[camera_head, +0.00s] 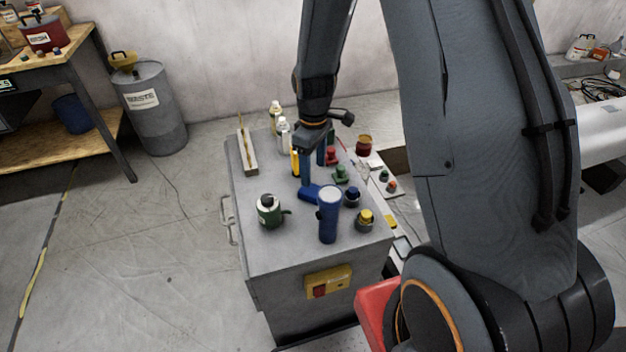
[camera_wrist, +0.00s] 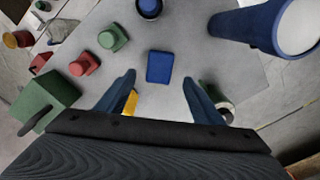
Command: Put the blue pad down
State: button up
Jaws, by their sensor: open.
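The blue pad (camera_wrist: 160,67) is a small blue block lying flat on the grey cabinet top (camera_head: 290,250). In the wrist view it sits just past and between my two fingertips, with a gap on each side. In the head view a blue shape, probably the pad (camera_head: 310,192), shows below my fingers and partly behind a blue cylinder (camera_head: 328,218). My gripper (camera_head: 312,176) is open, points down and holds nothing; its two fingers also show in the wrist view (camera_wrist: 158,79). I cannot tell the exact height of the fingertips above the top.
A green stamp-like piece (camera_head: 341,174), a red one (camera_head: 331,156), a dark blue pot (camera_head: 352,196) and a yellow-topped pot (camera_head: 364,220) stand to the right. White bottles (camera_head: 283,136) stand behind. The front left top is clear.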

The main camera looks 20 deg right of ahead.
jog(key=s+r+m, duration=0.3)
jog(key=s+r, duration=0.1)
jog(key=s, duration=0.1)
jog(key=s+r+m, duration=0.3)
jog(key=s+r, duration=0.1)
jog(key=s, duration=0.2)
jog(key=s+r+m+t, duration=0.1)
jog(key=s+r+m, duration=0.2)
jog(key=s+r, duration=0.2)
jog(key=shift+s+a, duration=0.15)
jog(key=shift+s, duration=0.4)
jog(key=shift+o, duration=0.5)
jog(key=w+f+n+y+b, duration=0.1)
jog(key=w+f+n+b, duration=0.3)
jog(key=w+f, duration=0.35)
jog(key=n+t+y+b, duration=0.1)
jog(key=n+b, duration=0.2)
jog(key=n, duration=0.2)
send_near(312, 190)
jog(key=shift+f, duration=0.3)
jog(key=shift+x, duration=3.95)
jog(key=shift+w, duration=0.1)
